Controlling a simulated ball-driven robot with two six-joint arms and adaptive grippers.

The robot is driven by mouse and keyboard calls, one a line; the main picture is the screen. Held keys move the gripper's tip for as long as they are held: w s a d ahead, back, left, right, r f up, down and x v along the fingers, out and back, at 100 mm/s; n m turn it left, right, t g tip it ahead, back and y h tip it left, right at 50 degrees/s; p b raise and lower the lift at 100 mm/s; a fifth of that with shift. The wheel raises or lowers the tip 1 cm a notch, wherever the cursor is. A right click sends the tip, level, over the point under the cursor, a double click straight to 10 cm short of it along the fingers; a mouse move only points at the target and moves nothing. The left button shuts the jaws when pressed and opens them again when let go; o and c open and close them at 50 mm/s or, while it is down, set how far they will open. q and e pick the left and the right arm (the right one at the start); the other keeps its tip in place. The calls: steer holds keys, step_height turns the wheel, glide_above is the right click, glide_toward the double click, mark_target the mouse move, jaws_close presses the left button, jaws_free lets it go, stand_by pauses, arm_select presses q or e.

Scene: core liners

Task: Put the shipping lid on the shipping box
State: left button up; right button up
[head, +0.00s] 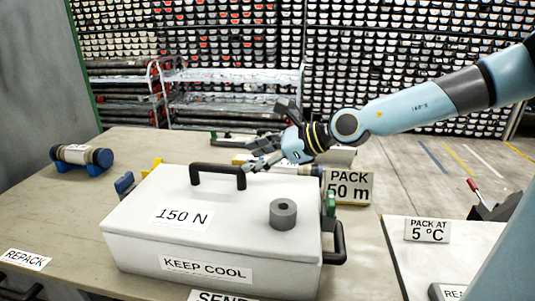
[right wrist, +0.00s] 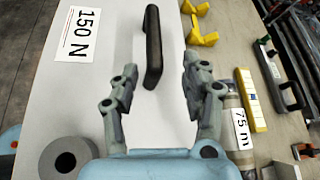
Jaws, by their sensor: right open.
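The white shipping box (head: 200,265), labelled KEEP COOL, stands on the table. Its white shipping lid (head: 150,190), marked 150 N, lies on top; I cannot tell whether it is fully seated. The lid's black handle (head: 218,172) stands up near its far edge and shows in the right wrist view (right wrist: 153,48). My left gripper is not in view.
A grey ring-shaped weight (head: 283,214) sits on the lid's right part. A capped core tube (head: 82,157) lies at the table's left. A PACK 50 m sign (head: 348,186) stands behind the box. A side table with a PACK AT 5 °C sign (head: 427,230) is at right.

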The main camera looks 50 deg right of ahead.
steer(key=shift+s+d+r, duration=0.1)
steer(key=shift+s+d, duration=0.05)
steer(key=shift+s, duration=0.3)
steer(key=shift+s+a+r+y+b, duration=0.1)
steer(key=shift+s+a+y+b, duration=0.15)
steer(key=shift+a, duration=0.3)
steer(key=p+v, duration=0.2)
steer(key=p, duration=0.1)
steer(key=shift+d+r, duration=0.15)
steer(key=shift+r, duration=0.05)
